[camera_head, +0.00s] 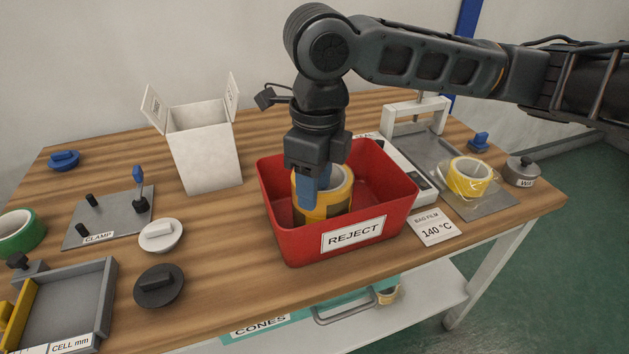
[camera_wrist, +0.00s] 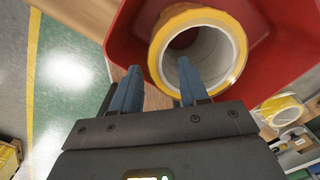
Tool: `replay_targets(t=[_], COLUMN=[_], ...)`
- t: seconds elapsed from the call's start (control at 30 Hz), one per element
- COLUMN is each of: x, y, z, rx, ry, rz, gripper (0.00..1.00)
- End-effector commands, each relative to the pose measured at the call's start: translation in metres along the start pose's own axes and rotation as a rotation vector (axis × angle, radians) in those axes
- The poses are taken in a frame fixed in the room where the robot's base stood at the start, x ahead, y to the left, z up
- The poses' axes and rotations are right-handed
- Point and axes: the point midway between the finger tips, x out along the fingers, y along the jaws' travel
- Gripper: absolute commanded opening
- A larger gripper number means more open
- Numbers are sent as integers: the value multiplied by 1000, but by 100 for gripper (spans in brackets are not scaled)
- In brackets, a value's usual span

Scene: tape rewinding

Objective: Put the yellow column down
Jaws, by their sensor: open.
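The yellow column (camera_head: 334,203), a hollow yellow roll with a pale core, stands in the red REJECT bin (camera_head: 398,190). It also shows in the wrist view (camera_wrist: 240,48), inside the red bin (camera_wrist: 125,40). My gripper (camera_head: 314,190) is at the column's near left side, pointing down into the bin. In the wrist view my gripper (camera_wrist: 158,82) is open. One blue finger overlaps the column's hollow and the other is outside its wall. I cannot tell whether either finger touches it. The column's base is hidden by the bin wall.
A white open box (camera_head: 205,150) stands left of the bin. A grey clamp plate (camera_head: 105,222), a white lid (camera_head: 160,236) and a black lid (camera_head: 159,286) lie further left. A wrapped yellow roll (camera_head: 469,177) sits on the sealer at right. A label card (camera_head: 435,226) lies near the bin.

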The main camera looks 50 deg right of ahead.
Motion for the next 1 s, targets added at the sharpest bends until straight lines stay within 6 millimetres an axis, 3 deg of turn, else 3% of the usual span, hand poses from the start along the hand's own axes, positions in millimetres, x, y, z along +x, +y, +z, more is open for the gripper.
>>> replay_targets(t=[0.17, 0.37, 0.8, 1.0], x=[-1, -19, -106, -128], y=[0, 0, 0, 0], z=[0, 1, 1, 1], rx=[0, 0, -2, 0], ry=[0, -1, -2, -1], rz=[0, -1, -1, 0], gripper=[44, 44, 44, 44])
